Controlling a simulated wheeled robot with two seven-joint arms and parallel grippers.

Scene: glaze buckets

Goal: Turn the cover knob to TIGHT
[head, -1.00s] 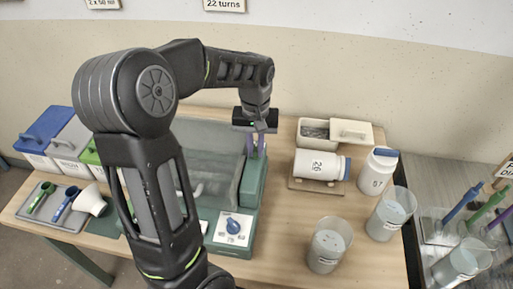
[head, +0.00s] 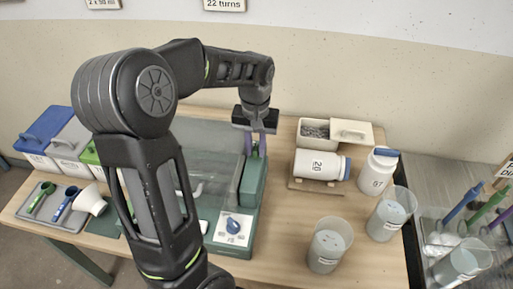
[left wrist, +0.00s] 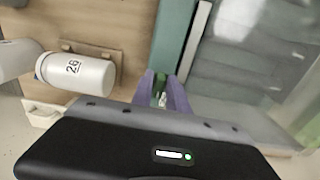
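A blue knob (head: 233,225) sits on a white plate at the front of the green machine (head: 252,185). I cannot read any mark on the plate. My left gripper (head: 256,148) points down over the rear right part of the machine, away from the blue knob. In the left wrist view its two purple fingers (left wrist: 162,88) stand apart at the green housing, with a small pale and green thing between them. I cannot tell whether they touch it. No knob marked TIGHT can be made out. My right gripper is not in view.
The machine's clear cover (head: 215,140) lies left of the gripper. A white jar on its side (head: 318,165), a standing jar (head: 378,172) and clear buckets (head: 328,245) are on the right. Lidded bins (head: 45,135) and a spoon tray (head: 75,225) are left. My arm hides part of the machine.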

